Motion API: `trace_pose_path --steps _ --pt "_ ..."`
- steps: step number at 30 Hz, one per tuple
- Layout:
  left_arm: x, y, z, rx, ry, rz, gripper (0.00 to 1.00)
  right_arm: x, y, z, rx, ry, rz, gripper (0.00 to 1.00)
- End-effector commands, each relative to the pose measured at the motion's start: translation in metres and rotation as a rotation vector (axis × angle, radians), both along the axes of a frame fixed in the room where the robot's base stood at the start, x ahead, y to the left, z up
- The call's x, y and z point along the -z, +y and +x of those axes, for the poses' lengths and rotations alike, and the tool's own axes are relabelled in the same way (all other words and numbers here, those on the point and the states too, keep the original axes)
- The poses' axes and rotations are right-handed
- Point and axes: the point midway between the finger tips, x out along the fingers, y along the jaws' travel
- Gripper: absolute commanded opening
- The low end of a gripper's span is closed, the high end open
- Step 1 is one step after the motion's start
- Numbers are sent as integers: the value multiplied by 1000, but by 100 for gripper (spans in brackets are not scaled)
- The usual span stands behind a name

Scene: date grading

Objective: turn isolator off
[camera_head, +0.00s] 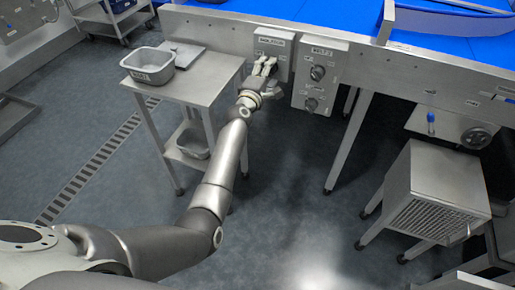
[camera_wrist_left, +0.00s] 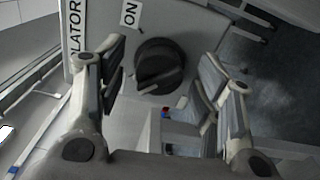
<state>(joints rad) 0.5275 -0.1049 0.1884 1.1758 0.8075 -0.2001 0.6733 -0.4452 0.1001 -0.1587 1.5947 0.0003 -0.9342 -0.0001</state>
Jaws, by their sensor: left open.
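The isolator box (camera_head: 284,43) is a grey metal box on the front of the conveyor frame. In the left wrist view its black rotary knob (camera_wrist_left: 158,66) sits on the panel beside an "ON" label (camera_wrist_left: 130,14) and a partly cut-off label (camera_wrist_left: 75,35) ending in "LATOR". In the head view my left gripper (camera_head: 263,68) is at the lower front of this box and hides the knob. In the left wrist view my left gripper (camera_wrist_left: 165,95) is open, with its fingers apart on either side of the knob; contact cannot be told. My right gripper is not in view.
A box labelled like "BELTS" (camera_head: 333,52) with black knobs (camera_head: 318,72) stands close right of the isolator. A steel side table (camera_head: 205,78) with a grey tub (camera_head: 148,76) is to the left. A metal cabinet (camera_head: 432,190) stands right. The middle floor is free.

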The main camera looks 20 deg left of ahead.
Motion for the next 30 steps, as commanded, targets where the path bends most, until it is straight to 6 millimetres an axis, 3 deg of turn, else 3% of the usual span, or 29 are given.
trace_pose_path --steps 11,18,26,27,30 --pt "6 1 0 -1 -27 717 60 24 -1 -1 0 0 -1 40" --pt "8 2 0 -3 -43 1151 60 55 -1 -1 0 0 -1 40" --pt "9 3 0 -2 -52 1473 60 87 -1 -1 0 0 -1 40" --pt "3 3 -8 -1 -50 1471 60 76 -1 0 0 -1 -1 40" --pt "1 3 -25 0 -49 1466 60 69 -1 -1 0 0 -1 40"
